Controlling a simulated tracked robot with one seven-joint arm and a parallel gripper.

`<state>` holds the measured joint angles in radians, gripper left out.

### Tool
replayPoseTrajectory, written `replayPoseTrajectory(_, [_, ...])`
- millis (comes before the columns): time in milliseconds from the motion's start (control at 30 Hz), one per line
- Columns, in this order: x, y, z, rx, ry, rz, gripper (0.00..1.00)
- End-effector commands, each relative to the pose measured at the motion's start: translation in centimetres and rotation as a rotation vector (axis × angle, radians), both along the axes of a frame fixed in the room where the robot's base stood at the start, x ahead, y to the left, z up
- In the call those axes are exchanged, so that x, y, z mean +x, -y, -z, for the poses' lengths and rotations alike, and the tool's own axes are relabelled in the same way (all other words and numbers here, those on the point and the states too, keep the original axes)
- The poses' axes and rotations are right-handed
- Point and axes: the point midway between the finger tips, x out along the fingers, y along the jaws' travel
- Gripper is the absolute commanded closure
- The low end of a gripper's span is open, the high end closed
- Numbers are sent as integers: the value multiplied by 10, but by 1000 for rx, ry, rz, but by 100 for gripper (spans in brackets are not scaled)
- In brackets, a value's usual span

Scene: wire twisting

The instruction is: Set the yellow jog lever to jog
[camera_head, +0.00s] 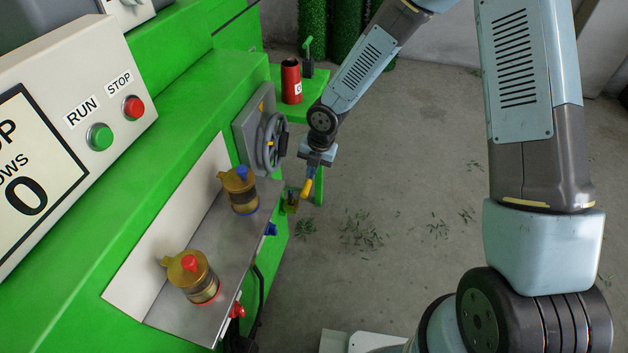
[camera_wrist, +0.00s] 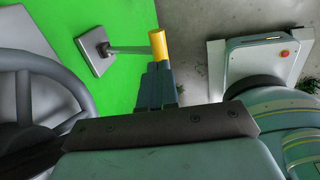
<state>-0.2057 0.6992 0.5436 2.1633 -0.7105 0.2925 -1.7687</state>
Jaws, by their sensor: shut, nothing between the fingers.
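The yellow jog lever (camera_head: 306,189) shows in the head view near the end of the green machine, just below my gripper (camera_head: 311,171). In the wrist view its yellow knob (camera_wrist: 158,44) sits on a grey rod that runs left to a square grey plate (camera_wrist: 95,50). My gripper (camera_wrist: 158,72) is shut and empty, with its fingertips right at the knob. I cannot tell whether they touch it. The lever's markings are not readable in either view.
A grey handwheel (camera_head: 272,140) is close on the left of my arm; it also fills the left of the wrist view (camera_wrist: 70,100). Two brass pots (camera_head: 240,190) (camera_head: 192,277) stand on the metal shelf. A red can (camera_head: 291,82) stands on a green ledge.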

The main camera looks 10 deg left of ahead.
Motion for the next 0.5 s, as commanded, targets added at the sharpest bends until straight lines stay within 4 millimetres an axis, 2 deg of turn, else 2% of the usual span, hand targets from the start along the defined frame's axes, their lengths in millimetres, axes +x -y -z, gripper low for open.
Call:
replayPoseTrajectory(300, [0,-7,34,-1,0,-1,100])
replayPoseTrajectory(500, [1,-9,43,0,1,0,100])
